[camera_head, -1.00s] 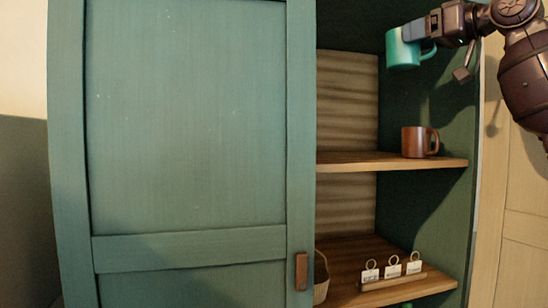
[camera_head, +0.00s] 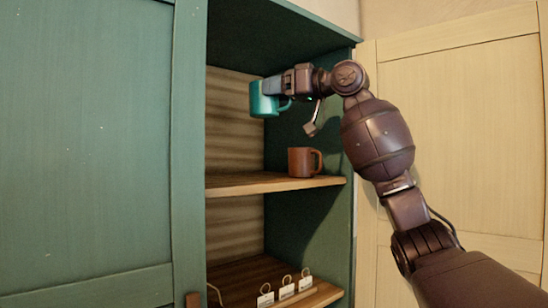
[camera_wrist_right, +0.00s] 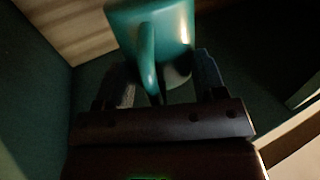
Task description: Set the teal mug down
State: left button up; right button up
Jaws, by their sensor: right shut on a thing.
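The teal mug (camera_head: 262,101) is held in the air inside the open right part of the cabinet, above the upper shelf board (camera_head: 240,186). My right gripper (camera_head: 274,87) is shut on it; its arm comes in from the right. In the right wrist view the teal mug (camera_wrist_right: 160,35) sits between the two fingers of the right gripper (camera_wrist_right: 165,80), its handle toward the camera. The mug is apart from the shelf. My left gripper is not in view.
A brown mug (camera_head: 304,162) stands on the shelf's right part, below and right of the teal mug. The shelf's left part looks clear. A green door (camera_head: 90,150) covers the cabinet's left side. Small tagged rings (camera_head: 287,288) stand on the lower board.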

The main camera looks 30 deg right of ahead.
send_over(279, 181)
notch_tip(279, 181, down, 10)
jog(key=shift+s+a+f+p, duration=0.15)
jog(key=shift+s+f, duration=0.05)
jog(key=shift+f, duration=0.95)
jog(key=shift+s+a+f+p, duration=0.15)
jog(key=shift+f, duration=1.05)
jog(key=shift+f, duration=0.15)
jog(key=o, duration=1.1)
